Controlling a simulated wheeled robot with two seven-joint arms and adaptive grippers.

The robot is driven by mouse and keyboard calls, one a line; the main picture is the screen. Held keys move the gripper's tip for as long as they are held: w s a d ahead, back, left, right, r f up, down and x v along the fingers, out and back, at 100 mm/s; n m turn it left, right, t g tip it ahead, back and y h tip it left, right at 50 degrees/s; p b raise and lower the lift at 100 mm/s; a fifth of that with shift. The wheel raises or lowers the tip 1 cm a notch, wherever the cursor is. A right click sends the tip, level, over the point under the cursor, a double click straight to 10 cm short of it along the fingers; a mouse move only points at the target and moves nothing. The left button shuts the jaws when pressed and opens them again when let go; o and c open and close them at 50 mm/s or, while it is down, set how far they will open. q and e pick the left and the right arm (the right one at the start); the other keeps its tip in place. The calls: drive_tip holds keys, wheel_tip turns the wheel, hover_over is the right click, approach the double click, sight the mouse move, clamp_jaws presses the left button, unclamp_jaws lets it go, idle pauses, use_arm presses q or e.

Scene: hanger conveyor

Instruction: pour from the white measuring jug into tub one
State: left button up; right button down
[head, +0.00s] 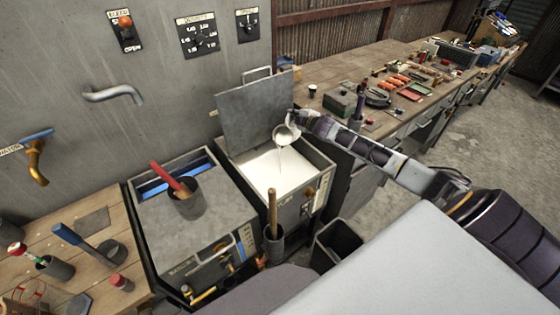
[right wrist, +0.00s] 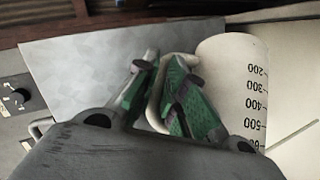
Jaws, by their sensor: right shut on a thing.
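The white measuring jug (head: 287,136) is tilted over an open tub, and a thin white stream falls from it. My right gripper (head: 299,119) is shut on the jug's handle. In the right wrist view the green-padded fingers (right wrist: 160,98) close around the handle of the jug (right wrist: 228,75), whose wall bears a printed scale. The open tub, which I take as tub one (head: 318,160), holds white liquid under the stream; its label is too small to read. Its grey lid (head: 258,108) stands raised behind it. My left gripper is not in view.
Left of the open tub, a grey unit (head: 225,205) carries a dark pot (head: 187,203) with a red-handled tool. A pot with a wooden handle (head: 273,238) stands in front. A long cluttered workbench (head: 340,72) lies behind right. A tap (head: 112,93) juts from the wall.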

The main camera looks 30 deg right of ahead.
sight(292, 126)
drive_tip(key=shift+s+a+f+n+t+h+b, duration=0.2)
drive_tip(key=shift+s+a+n+t+h+b, duration=0.3)
drive_tip(key=shift+b, duration=1.7)
drive_tip(key=shift+s+a+f+n+t+h+b, duration=0.2)
drive_tip(key=shift+s+a+n+t+b, duration=0.45)
drive_tip(key=shift+b, duration=1.55)
idle(2.8)
drive_tip(key=shift+w+a, duration=0.15)
drive_tip(key=shift+w, duration=0.05)
drive_tip(key=shift+b, duration=0.3)
